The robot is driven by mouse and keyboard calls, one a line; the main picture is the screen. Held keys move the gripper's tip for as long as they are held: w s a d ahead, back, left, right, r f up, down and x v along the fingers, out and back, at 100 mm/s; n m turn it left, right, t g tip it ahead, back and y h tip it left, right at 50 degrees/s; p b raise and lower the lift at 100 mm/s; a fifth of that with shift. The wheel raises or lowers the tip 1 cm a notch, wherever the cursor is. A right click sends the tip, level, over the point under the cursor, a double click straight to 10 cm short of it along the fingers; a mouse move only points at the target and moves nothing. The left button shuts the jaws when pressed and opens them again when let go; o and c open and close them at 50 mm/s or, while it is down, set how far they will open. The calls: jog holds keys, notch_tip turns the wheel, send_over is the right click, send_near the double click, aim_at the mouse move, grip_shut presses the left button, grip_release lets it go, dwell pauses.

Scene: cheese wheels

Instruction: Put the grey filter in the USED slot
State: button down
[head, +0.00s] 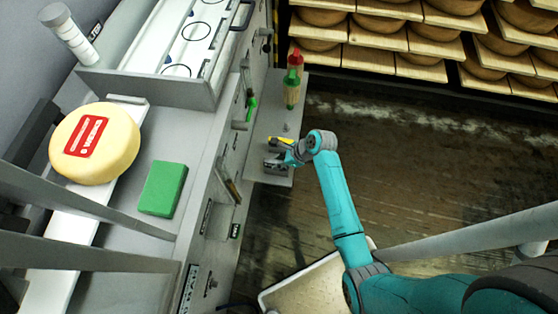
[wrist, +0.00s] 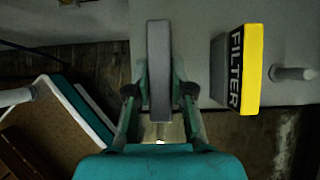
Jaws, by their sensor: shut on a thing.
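The grey filter (wrist: 158,70) is a thin grey slab, seen edge-on between the two fingers of my gripper (wrist: 160,92) in the wrist view. My gripper is shut on it. In the head view my gripper (head: 288,159) is over the small grey side shelf (head: 287,118), and the grey filter (head: 274,163) shows small at its tip. I cannot tell whether the filter touches the shelf. On the machine front, left of the shelf, there are upright slot-like openings (head: 227,190) with small labels. The labels are too small to read, so I cannot tell which is USED.
A black filter with a yellow face marked FILTER (wrist: 236,70) stands close right of my gripper, beside a grey peg (wrist: 293,73). A cheese wheel (head: 94,143) and green block (head: 163,189) lie on the machine top.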

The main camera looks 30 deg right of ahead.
jog(key=shift+f, duration=0.55)
jog(key=c, duration=0.9)
grip_release()
jog(key=shift+c, duration=0.2)
jog(key=v, duration=1.2)
